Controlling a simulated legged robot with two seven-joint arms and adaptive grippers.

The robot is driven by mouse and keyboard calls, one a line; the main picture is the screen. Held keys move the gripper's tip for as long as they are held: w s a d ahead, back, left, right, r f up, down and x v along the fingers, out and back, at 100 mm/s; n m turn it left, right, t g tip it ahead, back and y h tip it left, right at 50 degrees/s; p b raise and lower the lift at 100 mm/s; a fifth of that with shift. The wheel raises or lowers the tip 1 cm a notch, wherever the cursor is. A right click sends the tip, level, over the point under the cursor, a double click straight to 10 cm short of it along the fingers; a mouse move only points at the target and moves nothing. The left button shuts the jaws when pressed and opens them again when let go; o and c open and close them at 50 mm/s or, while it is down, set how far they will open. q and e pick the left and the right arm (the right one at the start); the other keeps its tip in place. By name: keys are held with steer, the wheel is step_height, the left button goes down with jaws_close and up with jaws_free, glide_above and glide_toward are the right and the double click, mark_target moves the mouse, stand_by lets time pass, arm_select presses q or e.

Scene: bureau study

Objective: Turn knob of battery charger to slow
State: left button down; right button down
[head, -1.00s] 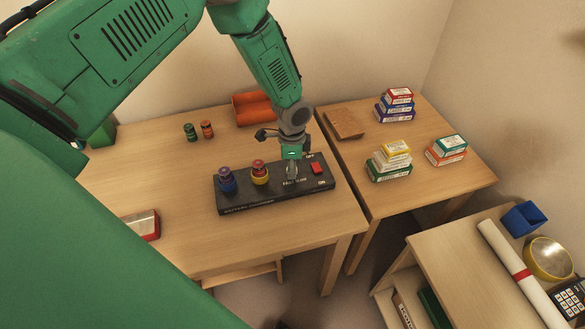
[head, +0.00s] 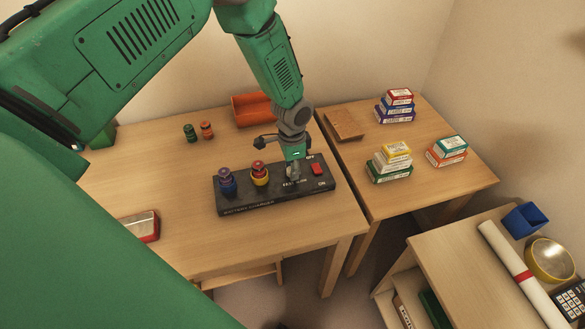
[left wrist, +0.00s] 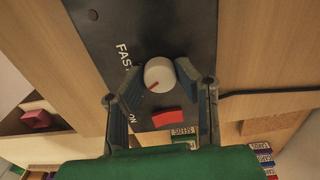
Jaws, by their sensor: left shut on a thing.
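The black battery charger (head: 245,201) lies on the left desk, with two batteries (head: 227,181) (head: 260,173) standing in it. My left gripper (head: 293,172) points down over its right half and hides most of the knob in the head view. In the left wrist view, the pale round knob (left wrist: 160,72) sits between the two fingers of my left gripper, which is shut on it. Its red pointer mark faces the lower left of that picture, and FAST lettering shows to its left. The slow marking cannot be made out. The red switch (head: 317,169) is beside the gripper. My right gripper is not in view.
Green and orange batteries (head: 190,132) (head: 207,130) and an orange tray (head: 251,109) stand behind the charger. A red-and-silver object (head: 143,225) lies front left. The right desk (head: 400,215) carries stacked boxes (head: 391,162). Bare desk surrounds the charger.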

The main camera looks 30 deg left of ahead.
arm_select(q)
steer(key=c, duration=1.2)
jaws_free()
steer(key=shift+w, duration=0.2)
steer(key=shift+r, duration=0.15)
step_height(320, 180, up, 12)
steer(key=shift+f, duration=0.2)
